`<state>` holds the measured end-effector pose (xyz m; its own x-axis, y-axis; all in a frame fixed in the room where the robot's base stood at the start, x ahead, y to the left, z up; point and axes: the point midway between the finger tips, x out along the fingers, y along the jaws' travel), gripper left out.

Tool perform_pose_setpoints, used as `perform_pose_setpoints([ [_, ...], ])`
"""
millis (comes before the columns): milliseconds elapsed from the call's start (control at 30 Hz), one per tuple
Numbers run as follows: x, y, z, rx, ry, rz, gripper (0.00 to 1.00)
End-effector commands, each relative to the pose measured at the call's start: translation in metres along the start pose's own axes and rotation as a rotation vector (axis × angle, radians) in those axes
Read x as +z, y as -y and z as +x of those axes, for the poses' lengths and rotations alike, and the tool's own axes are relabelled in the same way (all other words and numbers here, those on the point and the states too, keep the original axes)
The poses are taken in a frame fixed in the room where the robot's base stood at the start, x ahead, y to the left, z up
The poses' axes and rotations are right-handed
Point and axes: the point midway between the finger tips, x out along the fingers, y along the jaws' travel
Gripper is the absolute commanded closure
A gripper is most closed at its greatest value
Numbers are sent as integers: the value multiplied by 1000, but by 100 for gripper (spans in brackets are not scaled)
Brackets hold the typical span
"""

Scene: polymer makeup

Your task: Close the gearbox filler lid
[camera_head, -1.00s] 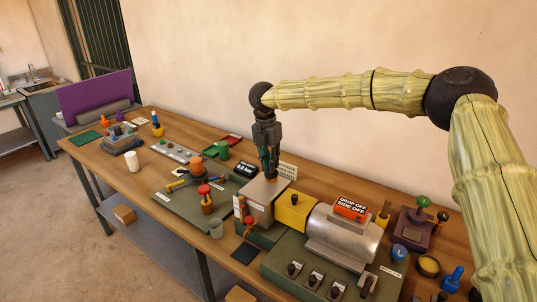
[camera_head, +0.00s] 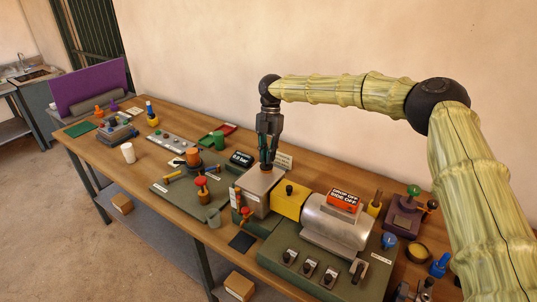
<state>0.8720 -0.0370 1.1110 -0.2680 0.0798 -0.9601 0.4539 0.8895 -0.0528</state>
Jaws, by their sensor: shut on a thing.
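The gearbox appears to be the silver box (camera_head: 251,190) in the middle of the table, beside a yellow block. Its flat grey top looks like the filler lid, but I cannot tell the lid's edges or hinge at this size. My gripper (camera_head: 267,164) points down over the back part of this top. Its dark fingers are shut on a small orange-brown piece, perhaps the lid's knob, right at the top surface. The fingers hide most of this piece. I cannot tell whether the lid is raised.
The yellow block (camera_head: 288,204) and silver cylinder (camera_head: 325,228) with an orange sign stand to the right. A black display (camera_head: 241,158) stands left of my gripper. A small white sign stands just behind.

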Motion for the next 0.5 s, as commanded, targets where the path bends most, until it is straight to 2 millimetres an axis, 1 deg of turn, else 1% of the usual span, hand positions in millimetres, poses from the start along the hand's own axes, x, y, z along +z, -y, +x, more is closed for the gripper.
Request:
perform_pose_setpoints([
  [33, -3, 1, 11, -14, -12, -4, 100],
  [67, -3, 1, 11, -14, -12, -4, 100],
  [100, -3, 1, 11, -14, -12, -4, 82],
  [167, -3, 1, 11, -14, -12, -3, 71],
  [200, -2, 1, 10, -13, -11, -3, 64],
  [500, 0, 2, 4, -5, -4, 0, 63],
])
